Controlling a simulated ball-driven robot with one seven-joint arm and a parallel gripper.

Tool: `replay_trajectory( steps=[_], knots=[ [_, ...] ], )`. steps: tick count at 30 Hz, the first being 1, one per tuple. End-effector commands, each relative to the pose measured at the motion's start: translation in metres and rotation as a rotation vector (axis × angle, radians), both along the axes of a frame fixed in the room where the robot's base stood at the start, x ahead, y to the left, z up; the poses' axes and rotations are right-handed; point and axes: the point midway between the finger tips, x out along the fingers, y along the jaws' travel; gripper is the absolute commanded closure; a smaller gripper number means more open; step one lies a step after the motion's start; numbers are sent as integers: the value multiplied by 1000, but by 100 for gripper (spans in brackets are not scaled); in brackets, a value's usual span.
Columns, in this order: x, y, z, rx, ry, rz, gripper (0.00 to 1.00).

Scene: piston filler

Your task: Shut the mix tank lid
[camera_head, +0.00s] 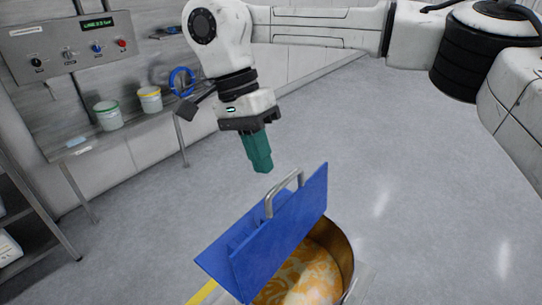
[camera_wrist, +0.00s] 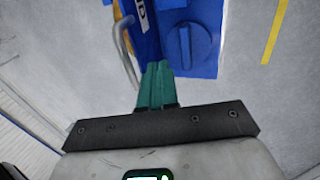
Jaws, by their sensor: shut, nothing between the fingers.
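The mix tank (camera_head: 345,255) is a round metal vessel holding orange and white contents. Its blue lid (camera_head: 285,235) stands open, tilted up, with a grey bar handle (camera_head: 283,192) near its upper edge. A blue flat part lies beside the lid on the left. My gripper (camera_head: 261,168) has green fingers, shut and empty, above and beyond the handle in the head view. In the wrist view my gripper (camera_wrist: 157,68) points at the blue lid (camera_wrist: 145,30), with the handle (camera_wrist: 123,48) just left of the fingertips. I cannot tell whether they touch.
A control panel (camera_head: 70,48) hangs on the wall at left. A bench below it carries a green-rimmed bucket (camera_head: 108,115), a yellow-rimmed bucket (camera_head: 150,100) and a blue ring (camera_head: 182,82). A shelf rack (camera_head: 30,225) stands at far left. The grey floor around the tank is clear.

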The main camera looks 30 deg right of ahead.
Motion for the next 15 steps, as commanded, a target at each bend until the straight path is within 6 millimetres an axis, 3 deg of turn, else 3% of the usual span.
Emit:
replay_trajectory(
  steps=[6, 15],
  knots=[
    [-18, -7, 0, 1, 0, 1, 100],
    [-22, -8, -1, 1, 0, 0, 100]
  ],
)
